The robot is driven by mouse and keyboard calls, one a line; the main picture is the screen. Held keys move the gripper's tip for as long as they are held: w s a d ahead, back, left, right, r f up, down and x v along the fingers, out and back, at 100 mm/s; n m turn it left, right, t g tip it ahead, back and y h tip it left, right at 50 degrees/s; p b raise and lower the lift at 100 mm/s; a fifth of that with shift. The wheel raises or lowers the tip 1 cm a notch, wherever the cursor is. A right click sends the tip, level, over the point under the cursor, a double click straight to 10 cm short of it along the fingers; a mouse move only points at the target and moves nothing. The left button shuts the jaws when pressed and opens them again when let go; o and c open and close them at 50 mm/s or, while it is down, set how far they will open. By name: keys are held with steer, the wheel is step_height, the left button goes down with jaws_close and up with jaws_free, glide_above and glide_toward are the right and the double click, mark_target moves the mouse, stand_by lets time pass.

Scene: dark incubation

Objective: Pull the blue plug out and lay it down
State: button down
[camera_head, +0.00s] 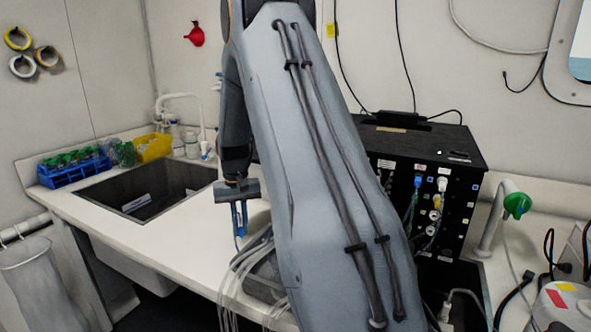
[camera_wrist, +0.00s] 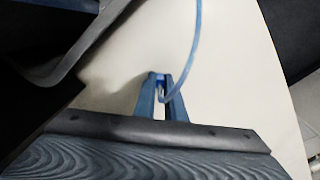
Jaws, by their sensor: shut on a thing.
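My gripper (camera_head: 239,226) is over the white counter, to the right of the sink, pointing down. In the wrist view its blue fingers (camera_wrist: 161,82) are shut on a small blue plug (camera_wrist: 160,78), mostly hidden between the tips. A thin blue cable (camera_wrist: 196,40) loops from the tips toward the top of the picture. Pale counter lies behind the fingertips; whether the plug touches it I cannot tell. The black box (camera_head: 462,160) with a socket panel stands to the right, partly behind my arm. Another blue connector and cable (camera_head: 416,190) show at its panel.
The sink (camera_head: 150,198) is left of my gripper. A blue tube rack (camera_head: 75,172) and a yellow container (camera_head: 153,147) stand behind it. Pale cables (camera_head: 245,270) hang close to my gripper. Bare counter (camera_head: 190,238) lies in front of the sink.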

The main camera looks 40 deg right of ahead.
steer(key=c, duration=1.7)
jaws_free()
steer(key=shift+c, duration=0.2)
step_height(320, 180, up, 8)
steer(key=shift+f+b, duration=0.15)
steer(key=shift+b, duration=0.9)
